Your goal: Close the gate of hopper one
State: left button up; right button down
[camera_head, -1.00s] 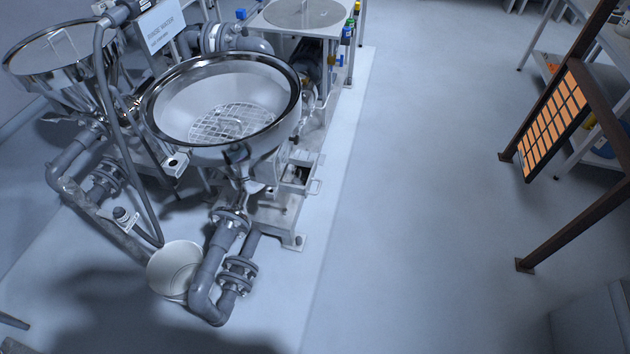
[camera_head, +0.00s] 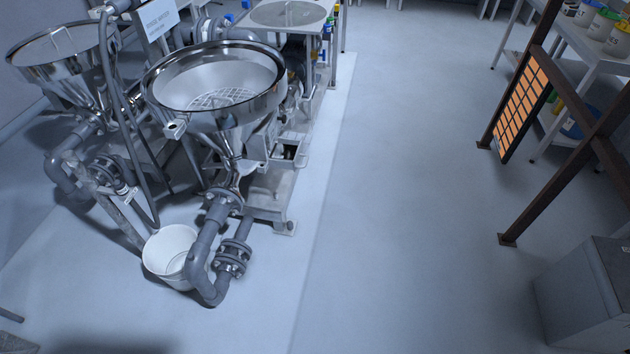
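Two shiny steel hoppers stand at the left. The nearer, larger hopper (camera_head: 217,83) is an upright funnel with a wide rim and a grid inside. The other hopper (camera_head: 68,62) stands behind it at the far left. I see no label saying which is hopper one. Below the near funnel is a narrow metal neck (camera_head: 228,165) leading into grey piping (camera_head: 207,240). I cannot make out the gate or its position on either hopper. Neither of my grippers is in view.
A white bucket (camera_head: 170,255) stands on the floor beside the near piping. A grey hose (camera_head: 125,140) hangs between the hoppers. A brown frame (camera_head: 560,180), shelf (camera_head: 590,60) and grey box (camera_head: 588,292) are at the right. The middle floor (camera_head: 400,190) is clear.

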aim_at(285, 148)
jog(key=u, duration=0.45)
jog(key=i, duration=1.35)
jog(key=z, duration=0.4)
